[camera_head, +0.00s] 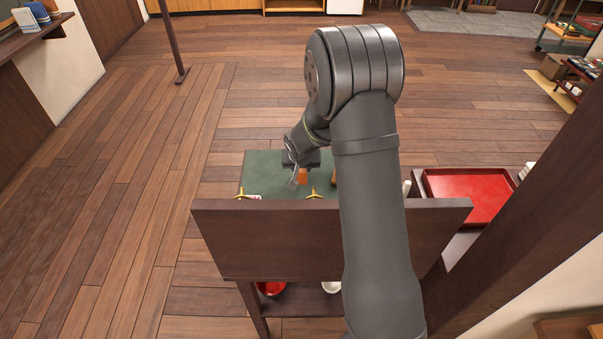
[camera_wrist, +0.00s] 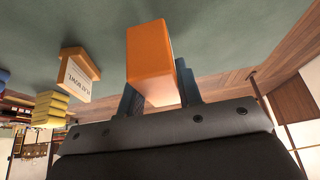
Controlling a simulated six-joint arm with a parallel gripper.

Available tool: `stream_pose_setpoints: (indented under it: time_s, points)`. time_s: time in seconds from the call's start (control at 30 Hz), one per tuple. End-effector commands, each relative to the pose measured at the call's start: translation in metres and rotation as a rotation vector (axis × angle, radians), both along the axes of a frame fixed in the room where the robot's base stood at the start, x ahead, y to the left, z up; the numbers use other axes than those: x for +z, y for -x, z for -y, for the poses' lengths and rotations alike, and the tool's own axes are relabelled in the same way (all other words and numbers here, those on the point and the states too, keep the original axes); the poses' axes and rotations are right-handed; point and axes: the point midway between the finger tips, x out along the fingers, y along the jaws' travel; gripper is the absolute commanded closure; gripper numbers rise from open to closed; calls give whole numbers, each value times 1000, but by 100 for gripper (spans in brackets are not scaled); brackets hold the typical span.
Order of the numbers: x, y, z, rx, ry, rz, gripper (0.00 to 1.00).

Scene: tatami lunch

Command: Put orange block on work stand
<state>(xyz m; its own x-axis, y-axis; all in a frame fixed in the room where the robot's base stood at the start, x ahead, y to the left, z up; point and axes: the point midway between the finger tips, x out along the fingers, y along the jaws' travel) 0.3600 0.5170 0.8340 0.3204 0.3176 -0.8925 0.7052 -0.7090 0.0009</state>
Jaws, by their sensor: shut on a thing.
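The orange block (camera_wrist: 148,52) is held between the two dark fingers of my gripper (camera_wrist: 158,90) in the wrist view. In the head view the block (camera_head: 303,176) shows as a small orange patch under my gripper (camera_head: 300,168), over the green surface (camera_head: 262,165). I cannot tell whether the block touches that surface. A small wooden piece with a white lettered card (camera_wrist: 78,72) is apart from the block, to its left in the wrist view. I cannot tell whether this is the work stand; its lettering is not readable.
A yellow stack (camera_wrist: 50,108) shows at the left of the wrist view. A dark wooden panel (camera_head: 290,240) stands in front of the green surface and hides its near part. A red tray (camera_head: 468,195) lies to the right. My arm covers part of the surface.

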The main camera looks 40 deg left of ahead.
Motion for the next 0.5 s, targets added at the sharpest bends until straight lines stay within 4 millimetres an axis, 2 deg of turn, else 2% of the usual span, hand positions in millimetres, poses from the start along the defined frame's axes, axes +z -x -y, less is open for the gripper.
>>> stream_pose_setpoints:
  time_s: [0.03,0.17,0.5]
  points:
    - [-10,1,1,1,5,-2,98]
    - [-27,0,1,0,4,-2,98]
    - [-30,0,1,1,2,-1,98]
